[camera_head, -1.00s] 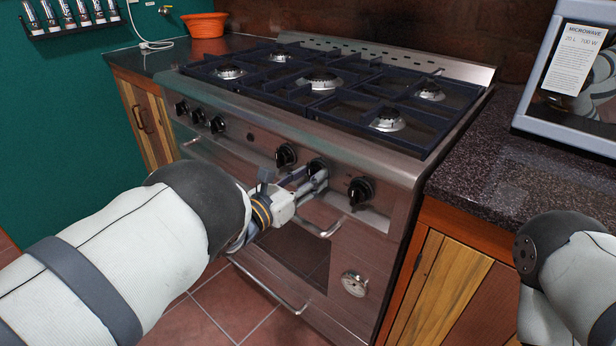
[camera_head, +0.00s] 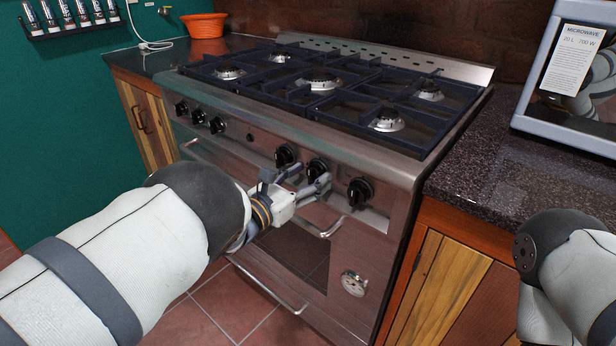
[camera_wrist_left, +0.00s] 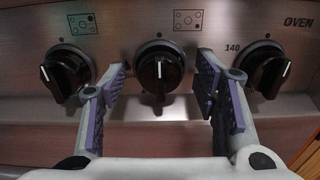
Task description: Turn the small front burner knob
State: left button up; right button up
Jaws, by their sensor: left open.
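My left gripper (camera_head: 308,183) is open in front of the stove's front panel. In the left wrist view the left gripper (camera_wrist_left: 160,95) has its two fingers apart, with the middle black knob (camera_wrist_left: 158,72) between them and its white mark upright. I cannot tell whether the fingers touch it. The same knob (camera_head: 316,169) shows just behind the fingertips in the head view. To its left is another black knob (camera_head: 286,155), its mark tilted in the wrist view. To its right is the oven knob (camera_head: 360,191), beside the "OVEN" label. My right gripper is out of view.
The stove (camera_head: 250,140) has several burners under dark grates. More knobs (camera_head: 198,117) are at its left end. Oven handles (camera_head: 325,228) stick out below the panel. A dark counter (camera_head: 500,170) with a microwave (camera_head: 570,70) stands to the right.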

pick_arm(q)
jog(key=shift+s+a, duration=0.1)
jog(key=v, duration=1.1)
jog(key=shift+s+a, duration=0.2)
jog(key=shift+s, duration=0.15)
